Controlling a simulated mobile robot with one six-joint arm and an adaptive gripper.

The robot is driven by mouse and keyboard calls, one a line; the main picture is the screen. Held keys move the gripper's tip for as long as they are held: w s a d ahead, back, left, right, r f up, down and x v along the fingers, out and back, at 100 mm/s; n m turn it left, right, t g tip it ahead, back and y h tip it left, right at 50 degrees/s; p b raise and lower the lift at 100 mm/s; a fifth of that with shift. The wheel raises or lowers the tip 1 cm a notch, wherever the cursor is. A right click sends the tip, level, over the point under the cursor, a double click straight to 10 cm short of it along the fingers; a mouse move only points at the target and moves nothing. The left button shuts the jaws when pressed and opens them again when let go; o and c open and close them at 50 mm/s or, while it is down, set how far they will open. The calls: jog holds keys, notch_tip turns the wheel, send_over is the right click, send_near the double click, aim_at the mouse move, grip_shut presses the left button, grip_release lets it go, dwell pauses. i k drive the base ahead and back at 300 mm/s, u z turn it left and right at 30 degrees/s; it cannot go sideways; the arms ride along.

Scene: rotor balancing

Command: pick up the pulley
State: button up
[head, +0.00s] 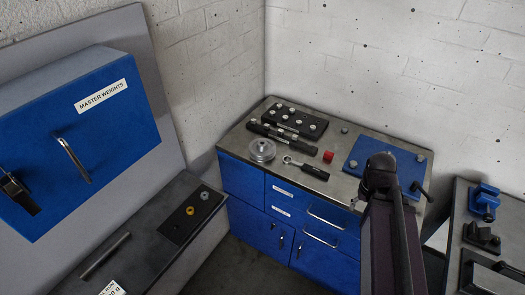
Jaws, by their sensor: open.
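The pulley (262,150) looks like a silvery round disc with a raised hub. It lies flat near the left front edge of the steel top of the blue cabinet (325,181). Nothing touches it from above. My dark arm rises from the bottom right, and its upper joint stands in front of the blue plate, well to the right of the pulley. I cannot make out my gripper or its fingers.
A blue plate (358,153) is at right. Walls stand behind. A blue Master Weights cabinet (80,140) is at left.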

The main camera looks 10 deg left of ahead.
aim_at(260, 149)
jog(key=k, duration=1.35)
jog(key=u, duration=0.55)
jog(key=i, duration=1.55)
jog(key=z, duration=0.5)
